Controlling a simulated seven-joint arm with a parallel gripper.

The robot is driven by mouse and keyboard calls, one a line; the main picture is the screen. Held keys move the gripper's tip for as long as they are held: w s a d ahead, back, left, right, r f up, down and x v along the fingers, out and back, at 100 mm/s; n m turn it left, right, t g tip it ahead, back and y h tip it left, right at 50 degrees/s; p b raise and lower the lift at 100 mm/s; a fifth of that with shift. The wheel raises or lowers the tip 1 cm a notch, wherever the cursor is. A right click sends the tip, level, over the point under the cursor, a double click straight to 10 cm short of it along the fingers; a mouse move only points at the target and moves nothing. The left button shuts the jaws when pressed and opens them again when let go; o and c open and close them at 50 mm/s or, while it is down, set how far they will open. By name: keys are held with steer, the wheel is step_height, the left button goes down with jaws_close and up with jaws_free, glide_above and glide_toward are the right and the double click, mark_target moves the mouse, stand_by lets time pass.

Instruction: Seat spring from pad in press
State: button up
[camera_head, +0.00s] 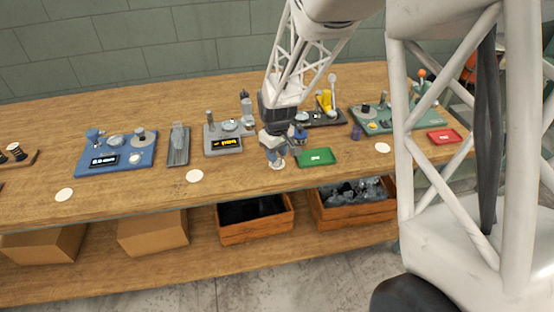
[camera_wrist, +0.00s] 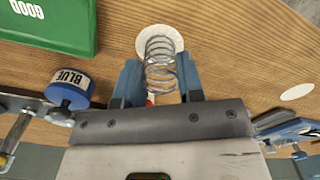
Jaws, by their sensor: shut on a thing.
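The spring (camera_wrist: 160,55) is a grey wire coil standing between the blue fingers of my gripper (camera_wrist: 158,82) in the wrist view. My gripper is shut on it. The round white pad (camera_wrist: 148,36) lies directly beyond the spring's far end; I cannot tell whether they touch. In the head view my gripper (camera_head: 276,152) is low over the table, above the pad (camera_head: 278,165), and the spring is too small to make out. A dark-based unit with a yellow part and an upright lever (camera_head: 326,102) stands behind my gripper to the right; I cannot tell for certain whether it is the press.
A green tray (camera_head: 317,157) marked GOOD lies right of my gripper, a grey station with a display (camera_head: 227,143) to its left. A blue station (camera_head: 115,160) and green station (camera_head: 400,117) stand farther out. The front table strip is mostly clear.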

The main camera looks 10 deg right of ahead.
steer(key=shift+r, duration=0.75)
stand_by(0.4)
steer(key=shift+r, duration=1.1)
steer(key=w+d+r, duration=0.2)
steer(key=w+d, duration=0.5)
steer(key=w, duration=0.3)
steer(key=w+d+r, duration=0.3)
steer(key=w+d, duration=0.3)
steer(key=w, duration=0.4)
steer(key=shift+d+r, duration=0.35)
steer(key=shift+f, duration=0.15)
steer(key=shift+f, duration=2.55)
